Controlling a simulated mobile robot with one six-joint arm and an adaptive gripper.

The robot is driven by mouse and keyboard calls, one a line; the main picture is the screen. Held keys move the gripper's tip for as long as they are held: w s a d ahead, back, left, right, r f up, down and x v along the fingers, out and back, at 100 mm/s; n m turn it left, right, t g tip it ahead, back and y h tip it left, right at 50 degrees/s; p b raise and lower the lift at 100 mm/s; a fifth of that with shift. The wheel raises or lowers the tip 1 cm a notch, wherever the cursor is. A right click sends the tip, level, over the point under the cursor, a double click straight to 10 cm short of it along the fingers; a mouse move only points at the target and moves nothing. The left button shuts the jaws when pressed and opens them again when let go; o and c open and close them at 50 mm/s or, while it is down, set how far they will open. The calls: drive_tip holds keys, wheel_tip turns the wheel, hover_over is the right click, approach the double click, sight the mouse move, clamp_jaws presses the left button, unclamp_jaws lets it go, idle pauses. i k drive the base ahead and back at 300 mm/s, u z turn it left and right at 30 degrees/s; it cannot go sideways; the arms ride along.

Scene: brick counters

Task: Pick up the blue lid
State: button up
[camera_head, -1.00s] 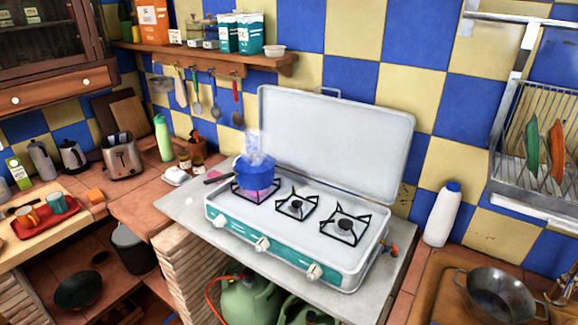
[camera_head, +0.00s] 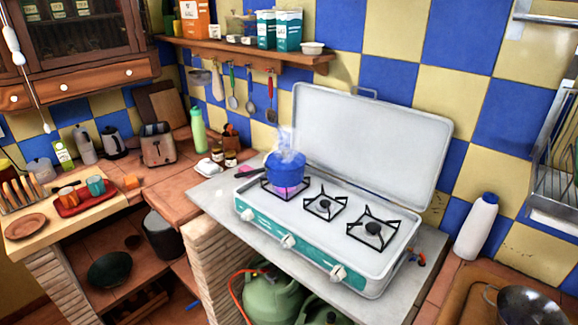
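A blue pot (camera_head: 286,176) with a dark handle stands on the left burner of the camping stove (camera_head: 300,225). Steam rises from it and a pinkish glow shows beneath. I cannot tell whether a lid lies on the pot. A white bottle (camera_head: 475,230) at the right has a small blue cap (camera_head: 489,197). No separate blue lid can be made out. My gripper is not in view.
The stove's raised white cover (camera_head: 370,140) stands behind the burners. A wooden shelf (camera_head: 245,56) with hanging utensils is above. A wok (camera_head: 525,303) is at lower right, a toaster (camera_head: 158,148) and a red tray (camera_head: 85,200) at left.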

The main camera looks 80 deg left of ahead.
sight(300, 161)
drive_tip(key=z, duration=0.05)
drive_tip(key=k, duration=1.75)
drive_tip(key=u, duration=2.8)
drive_tip(key=i, duration=0.25)
drive_tip(key=z, duration=0.35)
